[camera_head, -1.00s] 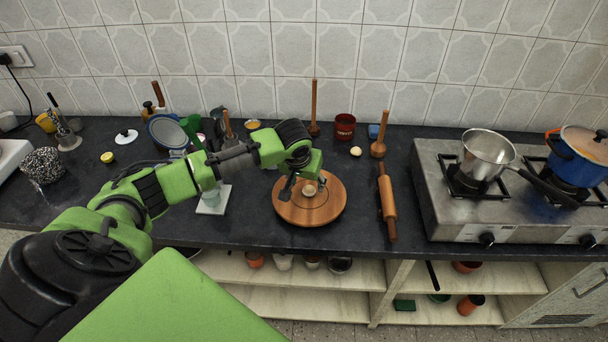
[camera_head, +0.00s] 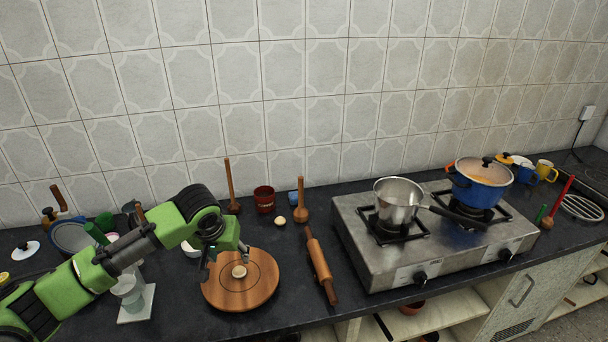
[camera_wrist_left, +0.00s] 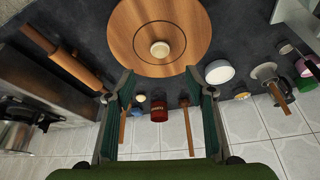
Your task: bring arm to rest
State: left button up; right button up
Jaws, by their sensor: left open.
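My left arm comes in from the left in the head view, with its green gripper (camera_head: 226,262) above the round wooden board (camera_head: 268,290). The gripper is open and empty. In the left wrist view its two fingers (camera_wrist_left: 160,100) stand wide apart, with nothing between them in their grip. A small pale round piece (camera_head: 239,271) lies on the middle of the board; it also shows in the left wrist view (camera_wrist_left: 160,49), beyond the fingertips. My right gripper is in neither view. No steel tumbler can be made out for sure.
A rolling pin (camera_head: 320,264) lies right of the board. Further right is a gas stove (camera_head: 365,262) with a steel saucepan (camera_head: 398,199) and a blue pot (camera_head: 480,187). A red can (camera_head: 264,200) and wooden tools stand by the tiled wall. A white square coaster (camera_head: 136,311) lies left of the board.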

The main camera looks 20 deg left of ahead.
pick_arm(q)
jog(key=s+d+f+m+h, duration=0.1)
jog(key=s+d+f+m, duration=0.2)
jog(key=s+d+f, duration=0.4)
jog(key=s+d+f+m+h, duration=0.25)
jog(key=s+d, duration=0.25)
jog(key=d, duration=0.4)
jog(key=s+f+y, duration=0.2)
jog(key=s, duration=1.4)
notch_tip(320, 180, down, 26)
jog(key=s+g+b, duration=0.1)
jog(key=s+g, duration=0.1)
jog(key=s+a+f, duration=0.1)
jog(key=s+f, duration=0.7)
jog(key=f, duration=0.1)
jog(key=s+a+f+g, duration=0.1)
jog(key=s+a+f, duration=0.1)
jog(key=s+f, duration=0.7)
jog(key=shift+a+b, duration=0.25)
jog(key=shift+b, duration=0.2)
